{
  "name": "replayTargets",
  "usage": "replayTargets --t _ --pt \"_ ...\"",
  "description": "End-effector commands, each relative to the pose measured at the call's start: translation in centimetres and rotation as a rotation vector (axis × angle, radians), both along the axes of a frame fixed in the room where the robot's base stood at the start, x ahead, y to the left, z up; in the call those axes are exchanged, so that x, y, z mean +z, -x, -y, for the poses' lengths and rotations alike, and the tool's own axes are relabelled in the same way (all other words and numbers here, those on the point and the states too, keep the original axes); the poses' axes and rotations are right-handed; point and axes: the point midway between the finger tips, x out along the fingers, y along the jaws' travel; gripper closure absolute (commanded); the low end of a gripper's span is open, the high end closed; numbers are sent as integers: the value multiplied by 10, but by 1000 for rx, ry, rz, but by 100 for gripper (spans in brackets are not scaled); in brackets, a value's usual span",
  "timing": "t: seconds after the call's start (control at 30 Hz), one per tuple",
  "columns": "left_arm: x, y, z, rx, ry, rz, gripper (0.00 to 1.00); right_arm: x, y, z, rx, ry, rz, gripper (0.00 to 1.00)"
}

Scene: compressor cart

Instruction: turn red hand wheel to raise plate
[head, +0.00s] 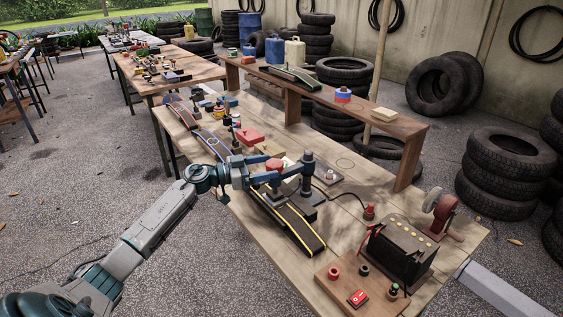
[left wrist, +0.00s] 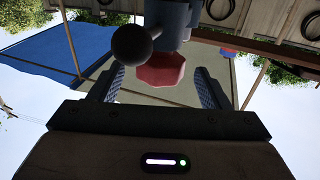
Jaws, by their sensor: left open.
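In the left wrist view, a red faceted part (left wrist: 160,72), which looks like the wheel, lies between the two spread fingers of the gripper (left wrist: 160,88). The plate cannot be made out clearly. My right gripper is out of view.
A black belt-like strip with yellow edges (head: 310,240) lies in front of the fixture. A black box with yellow dots (head: 402,247) and a board with a red switch (head: 358,298) stand at the bench's near end. A red bench tool (head: 441,207) is at the right.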

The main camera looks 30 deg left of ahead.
Motion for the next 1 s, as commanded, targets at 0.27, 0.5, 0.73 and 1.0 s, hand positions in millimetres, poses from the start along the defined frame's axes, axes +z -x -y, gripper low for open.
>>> replayTargets --t 0.27,0.5,0.73,1.0 --pt "1 -30 25 0 3 2 29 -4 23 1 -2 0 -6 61" --pt "0 -38 32 1 0 -1 29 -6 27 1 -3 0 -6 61" --pt "-1 -38 32 1 -1 -1 31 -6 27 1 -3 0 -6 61" --pt "-1 -38 32 1 -1 -1 74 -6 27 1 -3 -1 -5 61"
